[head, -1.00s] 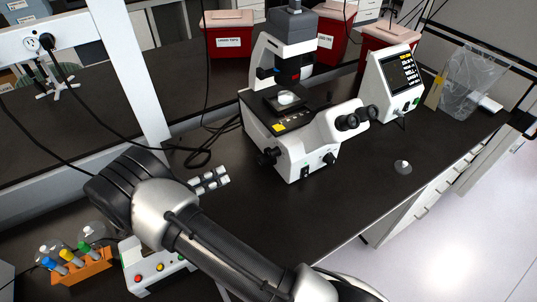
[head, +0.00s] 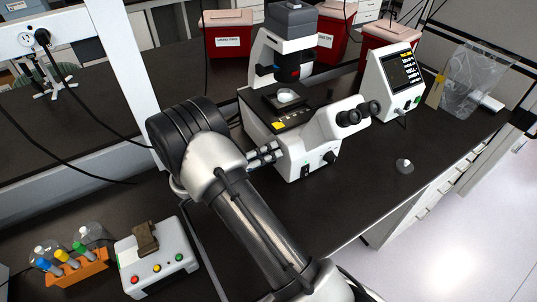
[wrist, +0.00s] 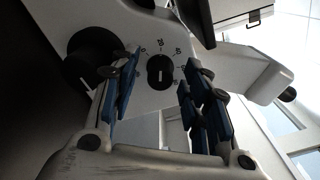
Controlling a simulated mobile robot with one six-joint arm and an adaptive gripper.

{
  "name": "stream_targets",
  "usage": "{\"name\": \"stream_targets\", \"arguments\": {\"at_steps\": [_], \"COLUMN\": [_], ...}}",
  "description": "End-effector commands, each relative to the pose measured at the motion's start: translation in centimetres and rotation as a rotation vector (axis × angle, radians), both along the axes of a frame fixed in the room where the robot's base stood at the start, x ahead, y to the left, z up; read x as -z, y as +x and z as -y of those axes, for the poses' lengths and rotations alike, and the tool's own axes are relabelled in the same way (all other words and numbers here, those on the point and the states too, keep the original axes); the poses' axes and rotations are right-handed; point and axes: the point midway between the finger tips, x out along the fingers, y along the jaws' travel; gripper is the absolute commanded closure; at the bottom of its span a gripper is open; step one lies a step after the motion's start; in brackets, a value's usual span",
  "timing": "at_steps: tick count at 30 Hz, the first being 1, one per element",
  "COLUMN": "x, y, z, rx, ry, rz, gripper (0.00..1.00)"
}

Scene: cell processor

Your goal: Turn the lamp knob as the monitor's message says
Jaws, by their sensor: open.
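The lamp knob (wrist: 160,72) is a small black dial with a pale line and a printed number scale around it, on the white microscope (head: 310,140). I cannot tell any contact. In the head view my gripper (head: 267,154) is by the microscope's left side, partly hidden by my arm. The monitor (head: 401,72) stands at the right; its message is too small to read.
A larger black knob (wrist: 92,60) sits left of the dial. A box with coloured buttons (head: 157,262) and an orange tube rack (head: 80,272) are at lower left. A small grey cone-like object (head: 404,166) lies right of the microscope; the bench in front is clear.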

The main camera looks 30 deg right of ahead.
Motion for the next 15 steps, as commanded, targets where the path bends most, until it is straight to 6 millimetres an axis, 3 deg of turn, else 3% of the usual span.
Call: {"name": "stream_targets", "arguments": {"at_steps": [10,15], "x": [-0.02,-0.02], "y": [0.03,0.03], "z": [0.42,0.41], "rx": [-0.001,-0.001], "ry": [-0.001,-0.001], "rz": [0.000,0.001], "gripper": [0.57,0.69]}}
